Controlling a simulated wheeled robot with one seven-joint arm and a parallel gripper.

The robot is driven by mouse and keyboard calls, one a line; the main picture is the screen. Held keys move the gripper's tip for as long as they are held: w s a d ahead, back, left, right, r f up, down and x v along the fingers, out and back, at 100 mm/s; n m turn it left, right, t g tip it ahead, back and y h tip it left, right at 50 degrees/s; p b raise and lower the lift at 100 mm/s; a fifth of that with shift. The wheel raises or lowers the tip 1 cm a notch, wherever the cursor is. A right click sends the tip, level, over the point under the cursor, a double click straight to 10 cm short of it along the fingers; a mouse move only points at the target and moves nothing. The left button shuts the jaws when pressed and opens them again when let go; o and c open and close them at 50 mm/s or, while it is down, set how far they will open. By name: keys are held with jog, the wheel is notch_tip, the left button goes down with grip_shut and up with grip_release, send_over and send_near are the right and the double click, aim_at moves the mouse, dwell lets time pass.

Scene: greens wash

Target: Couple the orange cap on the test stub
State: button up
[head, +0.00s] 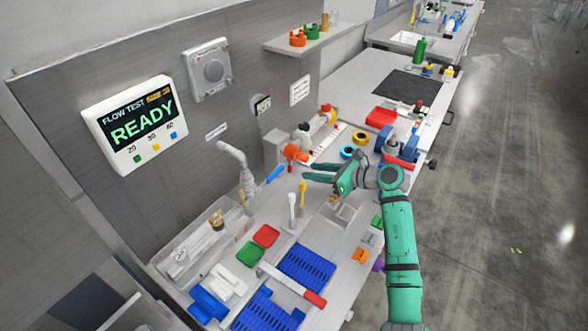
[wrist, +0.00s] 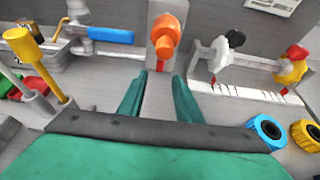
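An orange fitting (head: 295,152), which looks like the orange cap, sits at the front of a grey block by the back wall. In the wrist view the orange fitting (wrist: 166,32) is straight ahead, with a rounded end facing me. I cannot tell how it is seated or whether a stub is behind it. My gripper (head: 307,173) is a short way in front of it and apart from it. In the wrist view my gripper (wrist: 160,76) has its two green fingers spread, with nothing between them.
A blue-handled valve (wrist: 108,35) is left of the fitting. Black-knobbed (wrist: 234,40) and red-yellow (wrist: 293,65) fittings stand right. Blue (wrist: 266,130) and yellow (wrist: 305,135) rings lie nearby. The wall display (head: 140,121) reads READY. Orange pieces (head: 298,38) sit on the shelf.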

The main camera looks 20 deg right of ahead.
aim_at(290, 165)
jog(key=x, duration=0.8)
jog(key=shift+w+a+f, duration=0.1)
jog(key=shift+w+a, duration=0.05)
jog(key=shift+w, duration=0.1)
grip_shut()
